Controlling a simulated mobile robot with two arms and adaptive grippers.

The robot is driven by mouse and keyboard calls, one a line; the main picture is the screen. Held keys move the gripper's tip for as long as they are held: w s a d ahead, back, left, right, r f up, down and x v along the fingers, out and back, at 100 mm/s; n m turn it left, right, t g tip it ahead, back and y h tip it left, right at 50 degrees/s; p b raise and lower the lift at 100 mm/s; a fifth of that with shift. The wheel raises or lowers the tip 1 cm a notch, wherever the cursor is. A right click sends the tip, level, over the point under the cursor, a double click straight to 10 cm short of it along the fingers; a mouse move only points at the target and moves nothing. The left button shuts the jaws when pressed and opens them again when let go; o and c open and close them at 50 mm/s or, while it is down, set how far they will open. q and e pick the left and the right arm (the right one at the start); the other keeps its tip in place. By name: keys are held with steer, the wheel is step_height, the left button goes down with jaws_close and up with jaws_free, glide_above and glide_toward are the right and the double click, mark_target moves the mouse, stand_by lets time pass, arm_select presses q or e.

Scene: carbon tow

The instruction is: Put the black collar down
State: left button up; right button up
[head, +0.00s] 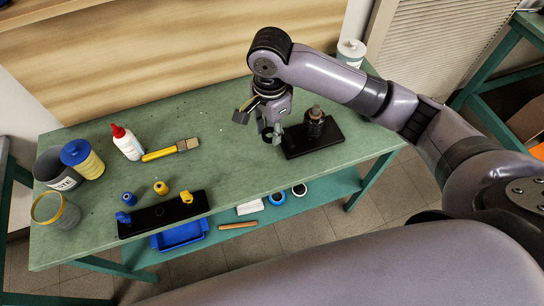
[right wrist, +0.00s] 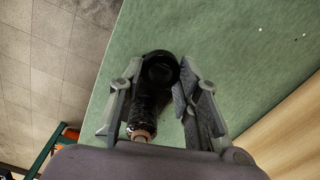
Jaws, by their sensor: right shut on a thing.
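My right gripper (head: 270,132) is over the green table, just left of a black base plate (head: 330,134). In the right wrist view its fingers (right wrist: 162,80) are closed on the black collar (right wrist: 160,62), a dark ring at the fingertips. The collar is close to the tabletop; I cannot tell whether it touches. In the head view the fingers mostly hide it. A dark wound spool (head: 314,122) stands upright on the base plate, right of the gripper. It also shows in the right wrist view (right wrist: 142,118), beside the left finger. My left gripper is not in view.
On the green table (head: 235,170) are a white glue bottle (head: 127,145), a brush (head: 170,150), several jars at the left, and a black board (head: 150,218) with blue and yellow pieces. A white tub (head: 350,52) stands behind my right arm. The table's middle is clear.

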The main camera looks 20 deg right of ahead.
glide_toward(272, 162)
step_height(272, 162, down, 2)
steer(key=shift+s+f, duration=0.1)
steer(key=shift+f, duration=0.25)
step_height(272, 162, down, 4)
steer(key=shift+r+p, duration=0.25)
steer(key=shift+p, duration=0.1)
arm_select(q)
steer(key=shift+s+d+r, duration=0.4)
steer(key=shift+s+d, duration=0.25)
arm_select(e)
steer(key=shift+f, duration=0.25)
steer(key=o, duration=1.2)
steer(key=shift+f, duration=0.1)
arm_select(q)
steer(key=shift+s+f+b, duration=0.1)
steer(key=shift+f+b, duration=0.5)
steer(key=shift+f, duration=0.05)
arm_select(e)
step_height(272, 162, up, 12)
steer(key=shift+r, duration=0.2)
